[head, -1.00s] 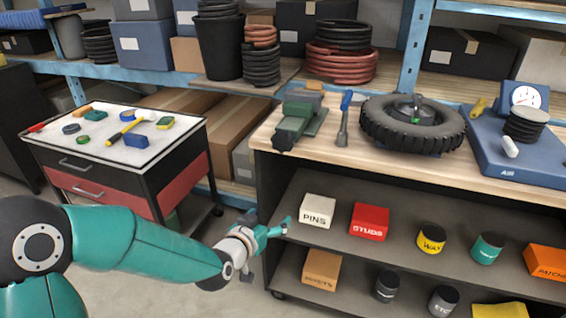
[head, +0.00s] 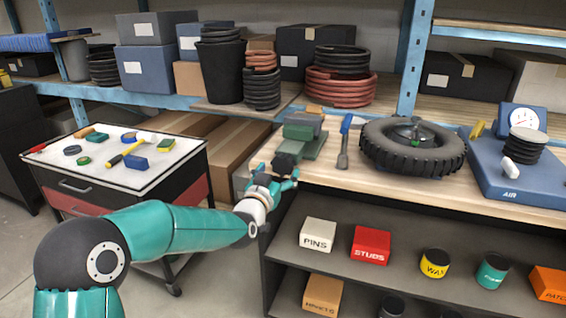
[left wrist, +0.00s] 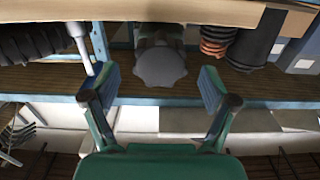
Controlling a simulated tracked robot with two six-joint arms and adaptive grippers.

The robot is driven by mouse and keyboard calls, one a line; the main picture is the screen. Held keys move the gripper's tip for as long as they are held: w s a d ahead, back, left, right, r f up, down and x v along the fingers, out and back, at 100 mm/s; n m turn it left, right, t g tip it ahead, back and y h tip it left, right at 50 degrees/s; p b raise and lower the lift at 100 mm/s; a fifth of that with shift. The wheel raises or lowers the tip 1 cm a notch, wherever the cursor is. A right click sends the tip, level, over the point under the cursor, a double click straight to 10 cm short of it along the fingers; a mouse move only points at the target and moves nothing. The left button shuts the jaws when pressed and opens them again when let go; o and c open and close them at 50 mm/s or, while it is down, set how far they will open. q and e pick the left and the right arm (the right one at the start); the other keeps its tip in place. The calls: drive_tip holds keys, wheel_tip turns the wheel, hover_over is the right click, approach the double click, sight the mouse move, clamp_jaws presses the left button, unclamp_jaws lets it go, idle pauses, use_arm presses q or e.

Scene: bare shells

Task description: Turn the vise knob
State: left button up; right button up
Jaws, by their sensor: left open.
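The green vise (head: 304,132) stands on the wooden workbench (head: 380,178) near its front left corner. Its dark knob (head: 284,163) faces the front edge. In the left wrist view the knob (left wrist: 160,66) is a grey scalloped disc, centred in the gap between my fingers. My left gripper (head: 279,177) is at the bench's front edge, just in front of and below the knob. In the left wrist view the left gripper (left wrist: 160,88) is open, with a finger on each side and nothing held. Contact with the knob cannot be told. My right gripper is not in view.
A screwdriver-like tool with a blue handle (head: 344,140) lies right of the vise, then a tire (head: 437,160) and a blue air gauge unit (head: 515,180). A tool cart (head: 60,180) stands left. Boxes and cans fill the shelf below.

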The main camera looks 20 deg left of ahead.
sight(281, 168)
use_arm(q)
drive_tip(key=shift+w+p, duration=0.3)
drive_tip(key=shift+w, duration=1.65)
drive_tip(key=c, duration=1.1)
